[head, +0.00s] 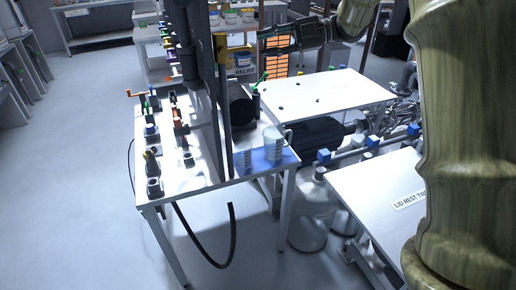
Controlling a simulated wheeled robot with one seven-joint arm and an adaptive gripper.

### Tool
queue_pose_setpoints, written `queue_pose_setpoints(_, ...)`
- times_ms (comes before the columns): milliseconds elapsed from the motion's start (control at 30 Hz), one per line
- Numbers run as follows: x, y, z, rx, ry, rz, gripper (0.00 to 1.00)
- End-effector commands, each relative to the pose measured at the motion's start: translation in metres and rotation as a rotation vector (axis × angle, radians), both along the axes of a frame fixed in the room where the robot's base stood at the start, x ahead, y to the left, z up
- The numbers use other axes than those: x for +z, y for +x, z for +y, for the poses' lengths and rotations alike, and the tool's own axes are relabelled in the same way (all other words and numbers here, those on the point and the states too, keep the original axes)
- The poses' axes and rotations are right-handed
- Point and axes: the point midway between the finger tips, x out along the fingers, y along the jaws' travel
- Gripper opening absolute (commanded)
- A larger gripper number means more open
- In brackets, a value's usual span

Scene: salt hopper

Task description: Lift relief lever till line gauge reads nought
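My gripper (264,41) is in the upper middle of the head view, reaching in from the right. Its dark fingers point left and look apart, with nothing seen between them. A yellow upright handle or bar (221,48) stands to its left on a dark upright panel, apart from the fingers. A small green-handled lever (261,80) is below the gripper, beside a dark round housing (240,106). I cannot tell which of these is the relief lever. No line gauge face can be read from here.
A white bench (208,190) carries several small coloured valves and a pale jug (273,143). A white table (330,88) stands behind, and a labelled lid rest (405,201) at right. A shelf with tubs is at the back. A black hose (231,225) hangs down; the left floor is clear.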

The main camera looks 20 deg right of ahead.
Motion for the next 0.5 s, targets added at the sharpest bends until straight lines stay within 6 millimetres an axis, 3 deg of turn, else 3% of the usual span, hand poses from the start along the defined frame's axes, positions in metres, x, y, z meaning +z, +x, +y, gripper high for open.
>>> queue_pose_setpoints(267, 0.006, -0.012, -0.040, -0.001, -0.001, -0.001, 0.32)
queue_pose_setpoints(500, -0.025, 0.001, -0.029, -0.060, 0.042, 0.039, 0.32)
